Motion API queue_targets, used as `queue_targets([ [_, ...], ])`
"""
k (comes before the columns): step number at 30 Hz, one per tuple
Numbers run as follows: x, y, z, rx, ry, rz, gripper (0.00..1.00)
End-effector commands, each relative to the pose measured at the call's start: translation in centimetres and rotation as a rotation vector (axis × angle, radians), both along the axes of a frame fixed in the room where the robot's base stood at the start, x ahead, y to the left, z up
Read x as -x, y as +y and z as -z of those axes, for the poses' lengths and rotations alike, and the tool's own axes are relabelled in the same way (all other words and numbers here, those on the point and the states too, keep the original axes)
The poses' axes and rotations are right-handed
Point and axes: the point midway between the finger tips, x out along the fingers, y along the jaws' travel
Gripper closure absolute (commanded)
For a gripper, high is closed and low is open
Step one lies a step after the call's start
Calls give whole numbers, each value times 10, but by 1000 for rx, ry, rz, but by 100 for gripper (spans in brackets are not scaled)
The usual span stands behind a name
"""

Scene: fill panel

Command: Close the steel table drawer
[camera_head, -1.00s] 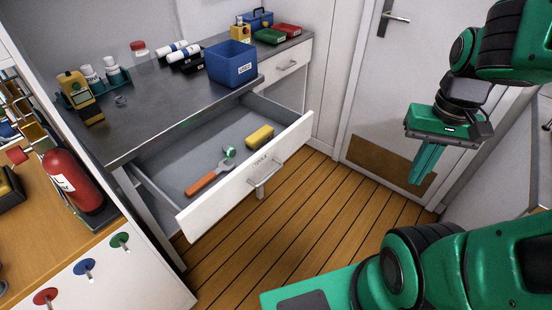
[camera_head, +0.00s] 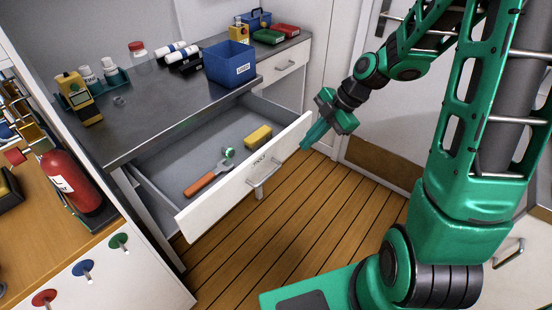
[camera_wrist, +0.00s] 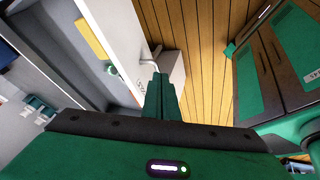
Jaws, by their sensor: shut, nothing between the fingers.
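The steel table (camera_head: 150,112) has its wide white drawer (camera_head: 215,205) pulled well out. The drawer front carries a metal bar handle (camera_head: 264,174) and a label. Inside lie an orange-handled wrench (camera_head: 203,183) and a yellow block (camera_head: 258,136). My gripper (camera_head: 308,143) is shut and empty, close to the right end of the drawer front. Whether it touches the front I cannot tell. In the wrist view, the shut fingers (camera_wrist: 160,97) point toward the drawer front (camera_wrist: 115,35), with the handle (camera_wrist: 150,58) just beyond their tips.
A second, shut drawer (camera_head: 288,62) sits at the table's right. A blue bin (camera_head: 230,64) and bottles stand on the tabletop. A red fire extinguisher (camera_head: 72,180) stands on the wooden counter at left. The plank floor (camera_head: 310,215) before the drawer is clear.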

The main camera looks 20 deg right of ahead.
Motion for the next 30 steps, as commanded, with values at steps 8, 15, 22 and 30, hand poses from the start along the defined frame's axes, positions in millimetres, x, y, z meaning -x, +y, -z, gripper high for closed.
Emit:
queue_targets([
  [8, -23, 26, 10, -68, -154, -211, 100],
  [15, -27, 43, 31, -71, -159, -223, 100],
  [22, -34, 65, 62, -71, -158, -222, 100],
  [30, -40, 81, 85, -68, -160, -219, 100],
])
